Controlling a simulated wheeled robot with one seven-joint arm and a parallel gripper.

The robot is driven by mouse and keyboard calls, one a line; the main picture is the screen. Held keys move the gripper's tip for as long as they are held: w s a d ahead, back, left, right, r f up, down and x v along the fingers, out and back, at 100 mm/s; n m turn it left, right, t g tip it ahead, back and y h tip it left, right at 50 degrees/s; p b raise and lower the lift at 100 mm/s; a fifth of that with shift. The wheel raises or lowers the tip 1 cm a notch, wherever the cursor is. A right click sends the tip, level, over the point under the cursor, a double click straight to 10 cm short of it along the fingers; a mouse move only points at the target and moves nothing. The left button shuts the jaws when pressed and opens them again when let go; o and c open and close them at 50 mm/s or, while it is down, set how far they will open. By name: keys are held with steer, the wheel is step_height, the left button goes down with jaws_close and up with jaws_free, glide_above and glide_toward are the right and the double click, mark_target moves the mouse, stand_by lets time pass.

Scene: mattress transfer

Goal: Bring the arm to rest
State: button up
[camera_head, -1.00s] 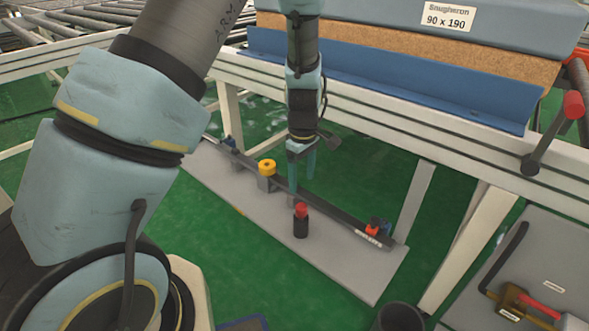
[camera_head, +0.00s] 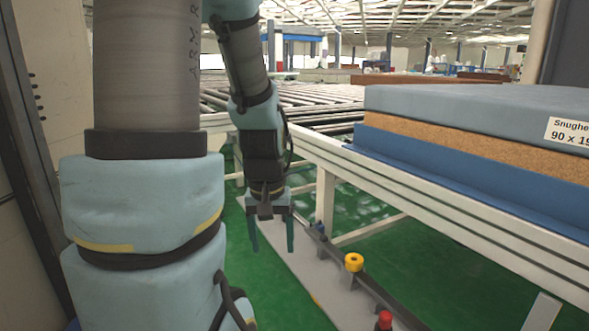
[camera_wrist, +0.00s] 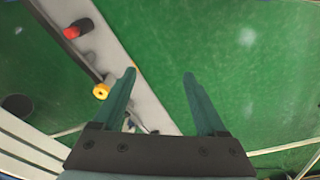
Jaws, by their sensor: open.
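My gripper (camera_head: 271,247) hangs pointing down in the head view, in front of the white conveyor frame and over the green floor. Its two teal fingers are apart with nothing between them. In the wrist view the open fingers (camera_wrist: 160,75) show green floor between them, with the grey floor plate beside and partly behind the left finger. My arm reaches across the left of the head view, bent down at the wrist.
A grey mattress (camera_head: 470,103) lies on a cork layer and blue sheet on the white frame (camera_head: 450,213) at right. Below are a grey plate (camera_head: 300,275), a yellow knob (camera_head: 354,262) and a red-topped post (camera_head: 384,321). Rollers (camera_head: 320,108) stretch behind.

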step_height(320, 180, up, 22)
steer(key=s+a+p, duration=0.1)
steer(key=a+p, duration=0.1)
steer(key=p, duration=1.9)
steer(key=shift+s+r+m+p, duration=0.15)
steer(key=shift+s+m+p, duration=0.05)
steer(key=shift+m+p, duration=0.2)
steer(key=shift+a, duration=0.1)
